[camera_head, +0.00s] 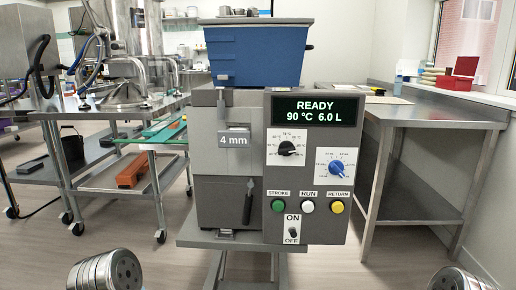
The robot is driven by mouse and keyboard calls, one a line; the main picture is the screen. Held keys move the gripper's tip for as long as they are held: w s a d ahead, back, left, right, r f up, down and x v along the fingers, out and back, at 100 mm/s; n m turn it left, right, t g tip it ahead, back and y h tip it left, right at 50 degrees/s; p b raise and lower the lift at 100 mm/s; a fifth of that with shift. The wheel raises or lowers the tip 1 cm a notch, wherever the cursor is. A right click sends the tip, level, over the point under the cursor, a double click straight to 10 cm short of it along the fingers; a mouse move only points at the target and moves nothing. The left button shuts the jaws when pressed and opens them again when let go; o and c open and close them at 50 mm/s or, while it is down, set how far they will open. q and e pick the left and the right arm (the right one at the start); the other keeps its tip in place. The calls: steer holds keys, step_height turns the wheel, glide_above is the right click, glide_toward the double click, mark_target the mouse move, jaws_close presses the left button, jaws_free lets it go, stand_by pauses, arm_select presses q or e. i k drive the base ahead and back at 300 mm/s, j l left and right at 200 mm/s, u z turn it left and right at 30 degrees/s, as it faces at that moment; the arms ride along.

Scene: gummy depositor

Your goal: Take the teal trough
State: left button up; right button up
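A long teal piece (164,128), which looks like the teal trough, lies on the glass-like top of a small cart left of the depositor. The depositor machine (212,140) partly hides its right end or stands close to it; I cannot tell which. Its inside cannot be made out at this size. Only rounded metal parts of my two arms show, at the bottom left and bottom right corners. Neither gripper is in view.
The depositor carries a blue hopper (254,52) and a control panel (318,107) reading READY. An orange-brown trough (136,170) lies on a lower shelf. A steel table (431,112) stands right. The floor in front left is clear.

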mark_target(159, 133)
steer(key=i+j+z, duration=0.1)
steer(key=z, duration=1.95)
steer(key=k+j+z, duration=0.2)
steer(key=j+z, duration=0.2)
steer(key=k+j+z, duration=0.35)
steer(key=j, duration=0.2)
steer(key=k+j+z, duration=0.25)
steer(key=j+z, duration=0.15)
steer(key=k+j+z, duration=0.65)
steer(key=k, duration=0.45)
steer(key=k+l+z, duration=0.1)
steer(key=k+z, duration=0.15)
steer(key=k, duration=0.45)
